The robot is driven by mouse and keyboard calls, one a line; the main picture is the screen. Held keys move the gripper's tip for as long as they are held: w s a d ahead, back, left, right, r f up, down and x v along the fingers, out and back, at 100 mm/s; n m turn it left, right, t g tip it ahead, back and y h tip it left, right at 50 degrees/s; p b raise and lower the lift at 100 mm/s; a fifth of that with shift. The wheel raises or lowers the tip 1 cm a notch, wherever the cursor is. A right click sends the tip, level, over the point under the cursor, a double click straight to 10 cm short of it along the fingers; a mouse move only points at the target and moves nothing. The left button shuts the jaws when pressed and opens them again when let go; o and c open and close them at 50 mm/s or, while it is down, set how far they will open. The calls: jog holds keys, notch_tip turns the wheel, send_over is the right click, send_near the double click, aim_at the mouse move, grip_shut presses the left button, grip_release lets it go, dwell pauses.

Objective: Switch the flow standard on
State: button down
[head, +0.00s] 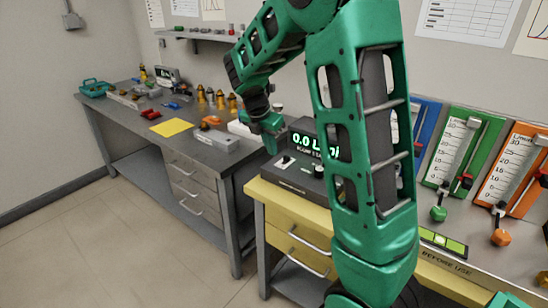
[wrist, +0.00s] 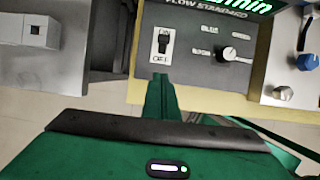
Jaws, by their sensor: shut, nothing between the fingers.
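The flow standard (head: 300,180) is a dark box on the yellow-topped bench, partly hidden by my arm. Its green display (head: 313,143) is lit and reads 0.0 L/min. In the wrist view, its front panel (wrist: 190,72) carries a black switch (wrist: 164,42) on a white plate, with OFF lettered below the switch. The switch's dark lever shows in the upper part of the plate. A round knob (wrist: 229,53) sits to its right. My gripper (wrist: 160,82) is shut and empty, its tips just below the switch plate in the picture. Contact cannot be told.
Green (head: 455,145) and orange (head: 510,165) flow-meter panels stand right of my arm. A blue knob (wrist: 307,62) is at the wrist view's right. The grey bench (head: 150,115) at left holds a yellow sheet (head: 171,127) and several small items. The floor before it is clear.

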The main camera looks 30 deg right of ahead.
jog(key=shift+v, duration=1.45)
jog(key=shift+s, duration=0.15)
jog(key=s+a+m+g+y, duration=0.1)
jog(key=s+m+y, duration=0.3)
jog(key=s+m, duration=2.4)
jog(key=s+a+f, duration=0.1)
jog(key=s, duration=0.6)
